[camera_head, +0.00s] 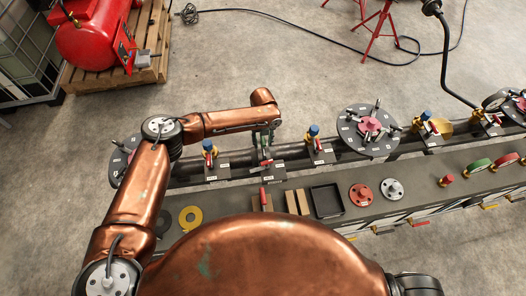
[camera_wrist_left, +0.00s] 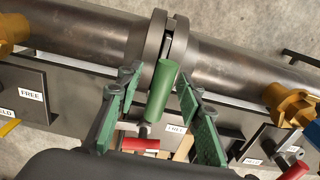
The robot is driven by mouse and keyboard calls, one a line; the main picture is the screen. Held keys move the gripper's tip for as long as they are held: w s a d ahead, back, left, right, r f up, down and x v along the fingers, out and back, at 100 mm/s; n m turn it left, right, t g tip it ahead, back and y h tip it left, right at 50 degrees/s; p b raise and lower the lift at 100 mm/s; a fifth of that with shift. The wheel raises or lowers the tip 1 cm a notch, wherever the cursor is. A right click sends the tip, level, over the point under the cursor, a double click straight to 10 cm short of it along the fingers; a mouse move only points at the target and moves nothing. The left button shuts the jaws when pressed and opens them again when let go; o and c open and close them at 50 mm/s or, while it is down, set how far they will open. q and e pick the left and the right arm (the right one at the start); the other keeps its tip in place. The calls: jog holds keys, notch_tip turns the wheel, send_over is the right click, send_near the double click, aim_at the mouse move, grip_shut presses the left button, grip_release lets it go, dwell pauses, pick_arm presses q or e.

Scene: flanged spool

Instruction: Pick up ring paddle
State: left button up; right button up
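In the left wrist view, a green cylindrical handle (camera_wrist_left: 161,92) sits between my left fingers. It joins a grey plate at the gap between two pipe flanges (camera_wrist_left: 152,42); I take this as the ring paddle, though no ring opening shows. My left gripper (camera_wrist_left: 156,100) is open, with a finger on each side of the handle and visible gaps. In the head view my left gripper (camera_head: 267,137) is over the pipe joint and hides the handle. My right gripper is not in view.
A bench (camera_head: 340,228) with a black tray (camera_head: 327,201), a red disc (camera_head: 360,194) and a grey disc (camera_head: 392,189) lies in front of the pipe. A red handle (camera_wrist_left: 140,145) is close below my left fingers. Yellow clamps (camera_wrist_left: 292,104) flank the joint.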

pick_arm(q)
grip_shut()
jog(key=shift+w, duration=0.1)
dwell(0.8)
